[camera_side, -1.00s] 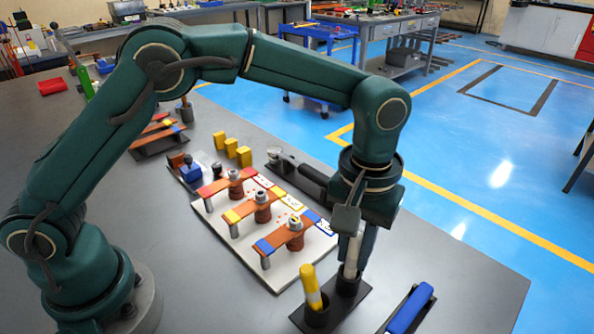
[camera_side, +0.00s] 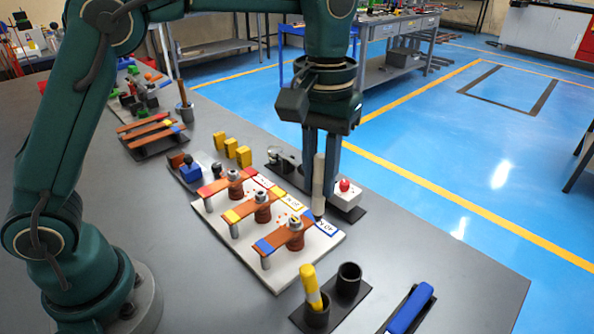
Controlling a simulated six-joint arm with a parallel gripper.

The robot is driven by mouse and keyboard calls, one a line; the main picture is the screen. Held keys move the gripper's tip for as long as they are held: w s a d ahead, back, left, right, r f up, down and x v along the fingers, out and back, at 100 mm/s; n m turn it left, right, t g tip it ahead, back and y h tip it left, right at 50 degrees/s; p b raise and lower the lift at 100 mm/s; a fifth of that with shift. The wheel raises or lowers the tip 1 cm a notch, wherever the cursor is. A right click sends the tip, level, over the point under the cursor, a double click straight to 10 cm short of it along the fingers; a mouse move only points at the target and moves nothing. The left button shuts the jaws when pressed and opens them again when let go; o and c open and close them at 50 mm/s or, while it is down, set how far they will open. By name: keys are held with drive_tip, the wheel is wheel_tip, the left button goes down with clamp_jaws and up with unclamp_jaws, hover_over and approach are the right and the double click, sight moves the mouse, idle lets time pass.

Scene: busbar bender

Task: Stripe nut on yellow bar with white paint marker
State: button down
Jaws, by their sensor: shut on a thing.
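My gripper (camera_side: 321,182) points down above the right edge of the white board. It is shut on the white paint marker (camera_side: 319,187), which hangs upright between the fingers. The yellow bar (camera_side: 241,211) is the middle of three copper bars on the board, with a yellow end. Its nut (camera_side: 262,197) sits on top near the bar's right end, left of the marker and apart from it. I cannot make out a stripe on this nut. The nut on the blue-ended bar (camera_side: 294,223) shows a yellowish mark.
A yellow marker (camera_side: 311,285) stands in a black cup beside an empty black cup (camera_side: 349,280). A white box with a red button (camera_side: 345,188) stands just right of the marker. The red-ended bar (camera_side: 212,187) lies behind the yellow one. A blue-handled item (camera_side: 410,310) lies at front right.

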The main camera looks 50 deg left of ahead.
drive_tip(key=s+a+r, duration=0.1)
drive_tip(key=a+r, duration=0.1)
drive_tip(key=a, duration=0.5)
drive_tip(key=a+r, duration=0.3)
drive_tip(key=a, duration=0.4)
drive_tip(key=shift+d+f, duration=0.15)
drive_tip(key=shift+f, duration=2.75)
drive_tip(key=shift+f, duration=0.3)
drive_tip(key=shift+d, duration=0.85)
idle(1.6)
drive_tip(key=shift+r, duration=3)
